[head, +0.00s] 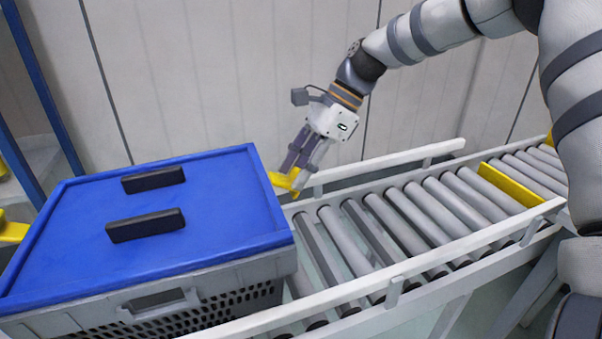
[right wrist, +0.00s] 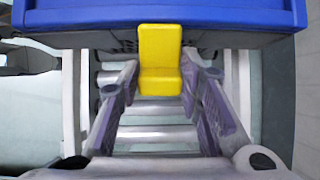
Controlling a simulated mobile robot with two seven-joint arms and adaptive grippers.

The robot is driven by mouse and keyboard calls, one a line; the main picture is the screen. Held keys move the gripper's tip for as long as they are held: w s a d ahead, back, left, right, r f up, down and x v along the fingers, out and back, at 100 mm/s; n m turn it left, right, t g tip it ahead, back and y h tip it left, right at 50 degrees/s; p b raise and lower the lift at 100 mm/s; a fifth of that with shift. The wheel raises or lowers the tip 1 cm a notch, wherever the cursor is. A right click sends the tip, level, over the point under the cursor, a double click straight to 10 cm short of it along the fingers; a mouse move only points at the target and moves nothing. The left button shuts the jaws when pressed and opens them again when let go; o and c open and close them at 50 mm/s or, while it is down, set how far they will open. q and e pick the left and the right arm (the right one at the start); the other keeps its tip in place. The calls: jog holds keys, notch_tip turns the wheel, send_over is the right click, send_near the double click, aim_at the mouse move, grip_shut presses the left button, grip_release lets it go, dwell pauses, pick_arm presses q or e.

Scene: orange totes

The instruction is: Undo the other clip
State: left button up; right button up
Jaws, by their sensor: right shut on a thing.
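A yellow clip (head: 285,181) is at the right end of the crate, near the blue lid's (head: 205,219) edge. In the right wrist view the clip (right wrist: 160,60) stands in front of the lid's rim (right wrist: 230,16) and the crate's end wall. Whether it is still hooked on the lid cannot be told. My right gripper (head: 293,170) is shut on the clip, with a finger on each side of it in the right wrist view (right wrist: 161,85). The grey crate (head: 240,296) sits on the conveyor with the lid lying on top. My left gripper is not in view.
Two black handles (head: 153,180) (head: 146,225) stand up from the lid. The roller conveyor (head: 400,215) runs off to the right between white rails and is clear up to a yellow bar (head: 510,186). A yellow piece (head: 12,231) shows at the left edge. A wall is behind.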

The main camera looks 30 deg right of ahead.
aim_at(293, 176)
jog(key=h, duration=0.1)
jog(key=r+g+h, duration=0.1)
jog(key=h, duration=0.1)
jog(key=a+r+h, duration=0.1)
jog(key=h, duration=0.1)
jog(key=shift+w, duration=0.15)
jog(key=shift+w+a+r+g+h+b, duration=0.1)
jog(key=shift+a+r+g+h, duration=0.15)
jog(key=shift+h, duration=0.65)
jog(key=shift+w+a+r+g+h+b, duration=0.1)
jog(key=shift+a+g+h, duration=0.25)
jog(key=shift+h, duration=0.55)
jog(key=shift+a+r+g+h+b, duration=0.1)
jog(key=shift+a+r+g+h, duration=0.15)
jog(key=shift+h, duration=0.65)
jog(key=shift+a, duration=0.1)
jog(key=o, duration=1.2)
jog(key=shift+c, duration=0.2)
jog(key=v, duration=1.2)
jog(key=shift+a, duration=0.1)
